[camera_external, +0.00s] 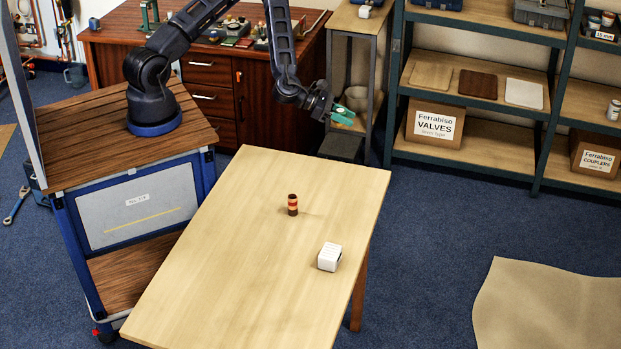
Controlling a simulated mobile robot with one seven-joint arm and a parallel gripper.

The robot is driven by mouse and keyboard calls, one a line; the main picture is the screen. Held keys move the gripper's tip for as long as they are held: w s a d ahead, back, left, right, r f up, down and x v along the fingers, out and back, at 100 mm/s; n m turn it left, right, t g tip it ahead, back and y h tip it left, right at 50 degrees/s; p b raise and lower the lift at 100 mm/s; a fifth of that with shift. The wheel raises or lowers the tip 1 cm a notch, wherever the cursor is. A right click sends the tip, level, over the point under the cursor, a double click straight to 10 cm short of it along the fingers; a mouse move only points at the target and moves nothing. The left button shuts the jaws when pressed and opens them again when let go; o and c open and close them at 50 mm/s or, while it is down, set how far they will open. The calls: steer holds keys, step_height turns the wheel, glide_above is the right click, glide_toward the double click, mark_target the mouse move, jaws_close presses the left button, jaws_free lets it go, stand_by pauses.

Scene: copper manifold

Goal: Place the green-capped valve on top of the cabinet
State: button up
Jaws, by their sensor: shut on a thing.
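My gripper (336,111) is at the end of my dark arm, raised beyond the far right corner of the light wooden table. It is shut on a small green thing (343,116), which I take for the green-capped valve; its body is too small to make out. The brown wooden cabinet (210,98) with drawers stands at the back left, behind my arm. Its top carries several small parts and fittings. My gripper is to the right of this cabinet and apart from it.
The light table (240,250) holds a dark and orange striped cylinder (292,205) and a white ridged block (330,257). A narrow side stand (358,22) is behind my gripper. Shelves (480,100) with boxes stand at the right. Blue floor lies between.

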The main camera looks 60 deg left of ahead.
steer(key=w+a+f+n+t+y, duration=0.1)
steer(key=w+a+f+n+y, duration=0.3)
steer(key=a, duration=0.9)
steer(key=w+a+n+t+y, duration=0.1)
steer(key=w+a, duration=0.5)
steer(key=a, duration=0.7)
steer(key=w+a+f+n+t+y, duration=0.1)
steer(key=w+a+f+n+y, duration=0.3)
steer(key=a, duration=0.9)
steer(key=s+f+m, duration=0.1)
steer(key=s+f, duration=0.4)
steer(key=f, duration=0.1)
step_height(320, 180, up, 8)
steer(key=a, duration=0.1)
steer(key=w+a+f+n+g+y, duration=0.1)
steer(key=w+a+n+y, duration=0.25)
steer(key=a, duration=1.75)
steer(key=w+a+f+n+g+y, duration=0.15)
steer(key=w+a, duration=0.25)
steer(key=a, duration=1.8)
steer(key=n+g+y, duration=0.4)
steer(key=n+y, duration=0.1)
steer(key=n, duration=0.1)
glide_above(202, 39)
step_height(202, 39, down, 2)
steer(key=shift+t, duration=0.25)
steer(key=shift+w+a+f, duration=0.1)
steer(key=shift+f, duration=3.5)
